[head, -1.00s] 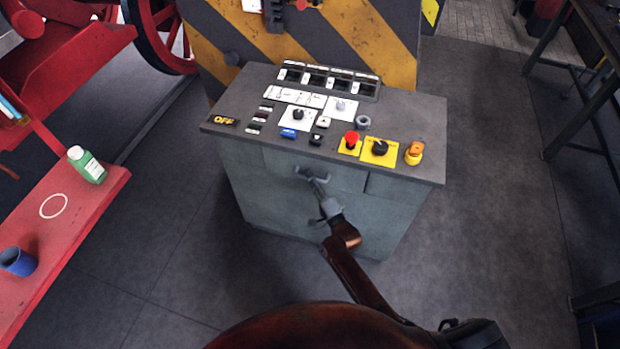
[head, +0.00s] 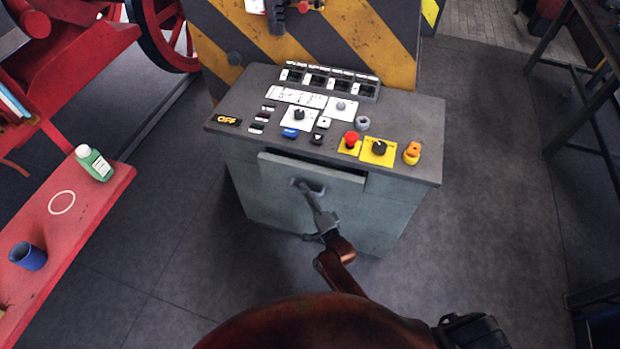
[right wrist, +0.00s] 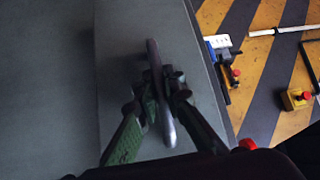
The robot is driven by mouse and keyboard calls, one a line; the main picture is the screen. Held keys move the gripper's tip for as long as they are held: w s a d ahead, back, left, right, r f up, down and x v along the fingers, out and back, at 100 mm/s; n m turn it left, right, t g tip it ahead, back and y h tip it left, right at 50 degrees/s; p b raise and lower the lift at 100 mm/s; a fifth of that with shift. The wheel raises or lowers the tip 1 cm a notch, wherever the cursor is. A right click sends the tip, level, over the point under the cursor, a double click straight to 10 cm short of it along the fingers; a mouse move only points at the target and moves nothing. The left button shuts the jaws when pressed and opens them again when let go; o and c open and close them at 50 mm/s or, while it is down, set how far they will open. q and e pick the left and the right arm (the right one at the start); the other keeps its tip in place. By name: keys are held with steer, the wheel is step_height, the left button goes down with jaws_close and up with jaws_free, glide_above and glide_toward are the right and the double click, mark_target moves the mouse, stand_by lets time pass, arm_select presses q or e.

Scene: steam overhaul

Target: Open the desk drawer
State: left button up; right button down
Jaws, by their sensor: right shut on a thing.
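The desk (head: 250,199) is a grey control console with a sloped top of buttons and dials. Its drawer (head: 335,181) stands partly out at the upper front, with a dark gap along its top edge. My right gripper (head: 304,187) is at the drawer front, shut on the drawer handle. In the right wrist view the handle (right wrist: 161,95) is a grey bar between the two fingers of the gripper (right wrist: 164,90). The drawer's inside is mostly hidden. My left gripper is not in view.
A red bench (head: 95,205) at the left holds a green bottle (head: 94,163) and a blue cup (head: 28,257). A yellow-and-black striped panel (head: 340,40) stands behind the desk. A dark metal table (head: 590,100) is at the right. The floor beside the desk is clear.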

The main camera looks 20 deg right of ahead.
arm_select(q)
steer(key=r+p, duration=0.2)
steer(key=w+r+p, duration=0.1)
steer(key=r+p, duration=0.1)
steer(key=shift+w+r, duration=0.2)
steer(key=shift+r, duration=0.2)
arm_select(e)
steer(key=s+a, duration=0.8)
steer(key=s, duration=0.4)
steer(key=shift+s+a, duration=0.2)
steer(key=c, duration=2)
jaws_free()
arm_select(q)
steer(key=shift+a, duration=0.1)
arm_select(e)
steer(key=v, duration=1.2)
steer(key=shift+w, duration=0.1)
